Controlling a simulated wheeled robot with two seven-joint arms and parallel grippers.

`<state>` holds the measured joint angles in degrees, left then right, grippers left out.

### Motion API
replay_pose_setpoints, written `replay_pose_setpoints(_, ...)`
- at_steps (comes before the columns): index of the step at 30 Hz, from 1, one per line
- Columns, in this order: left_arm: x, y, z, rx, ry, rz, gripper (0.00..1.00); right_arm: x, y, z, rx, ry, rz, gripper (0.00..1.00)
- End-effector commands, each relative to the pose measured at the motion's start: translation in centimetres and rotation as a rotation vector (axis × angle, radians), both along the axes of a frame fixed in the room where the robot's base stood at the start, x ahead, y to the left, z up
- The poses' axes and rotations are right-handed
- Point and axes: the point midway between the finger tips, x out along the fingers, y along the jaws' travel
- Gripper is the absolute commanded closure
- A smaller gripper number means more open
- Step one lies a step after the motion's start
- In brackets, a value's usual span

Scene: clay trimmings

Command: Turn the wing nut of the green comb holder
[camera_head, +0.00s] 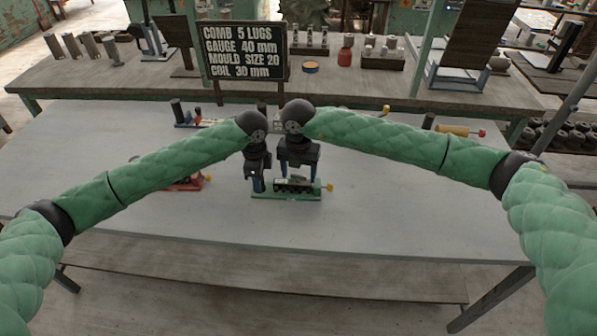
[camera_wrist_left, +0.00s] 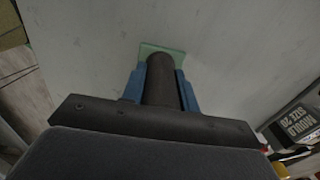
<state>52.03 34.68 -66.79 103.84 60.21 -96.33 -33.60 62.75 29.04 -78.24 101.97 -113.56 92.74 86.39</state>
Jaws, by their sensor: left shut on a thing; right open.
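The green comb holder (camera_head: 287,197) stands on the front table, a green base with a dark toothed block (camera_head: 292,186) on top. Its yellow wing nut (camera_head: 329,187) sticks out at the right end, with no gripper touching it. My left gripper (camera_head: 258,188) is at the holder's left end. In the left wrist view its blue fingers (camera_wrist_left: 161,88) are shut on a dark upright cylinder (camera_wrist_left: 161,75), with the pale green base (camera_wrist_left: 147,48) beneath. My right gripper (camera_head: 298,178) is open, pointing down over the holder's middle and right part; its fingers partly hide the block.
A red holder (camera_head: 186,184) lies to the left, partly behind my left arm. A blue holder (camera_head: 197,119) and one with a yellow roller (camera_head: 454,130) stand farther back. A lettered board (camera_head: 243,50) stands behind. The table (camera_head: 400,215) is clear at the front right.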

Motion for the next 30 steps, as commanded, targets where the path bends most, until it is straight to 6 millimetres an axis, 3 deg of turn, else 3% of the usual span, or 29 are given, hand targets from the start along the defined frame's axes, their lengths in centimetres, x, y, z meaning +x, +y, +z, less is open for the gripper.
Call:
replay_pose_setpoints(5, 0.02, 0.0, 0.04, 0.0, -0.001, 0.0, 1.0, 0.0, 0.01, 0.0, 0.0, 0.0, 0.0, 0.35)
replay_pose_setpoints(12, 0.02, 0.0, 0.04, 0.0, -0.001, 0.0, 1.0, 0.01, 0.01, 0.03, 0.0, 0.0, 0.0, 0.78)
replay_pose_setpoints(13, 0.02, 0.0, 0.04, 0.0, -0.001, 0.0, 1.0, 0.01, 0.01, 0.03, 0.0, 0.0, 0.0, 0.79)
replay_pose_setpoints(22, 0.02, -0.01, 0.04, 0.0, -0.001, 0.0, 1.0, 0.01, 0.01, 0.06, 0.0, 0.0, 0.037, 0.79)
replay_pose_setpoints(30, 0.01, 0.0, 0.04, 0.0, 0.0, 0.0, 1.0, 0.02, 0.02, 0.08, 0.001, -0.001, 0.197, 0.79)
